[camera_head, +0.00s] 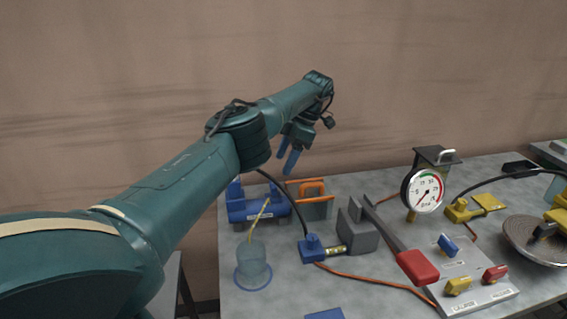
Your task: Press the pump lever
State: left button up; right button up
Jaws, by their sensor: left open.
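The pump lever (391,235) is a grey bar that slopes down toward me from the grey pump block (357,228) and ends in a red grip (418,267). It stands in the middle of the grey table. My left gripper (287,163) has blue fingers, points down and is open and empty. It hangs above the far left part of the table, up and to the left of the lever, well apart from it.
A pressure gauge (423,190) stands behind the lever. A panel (472,283) with blue, yellow and red switches lies right of the red grip. A clear cup (252,262), blue cradle (240,208) and orange-handled box (315,207) are at left. Hoses cross the table (380,305).

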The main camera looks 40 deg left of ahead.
aim_at(417, 268)
jog(key=k, duration=1)
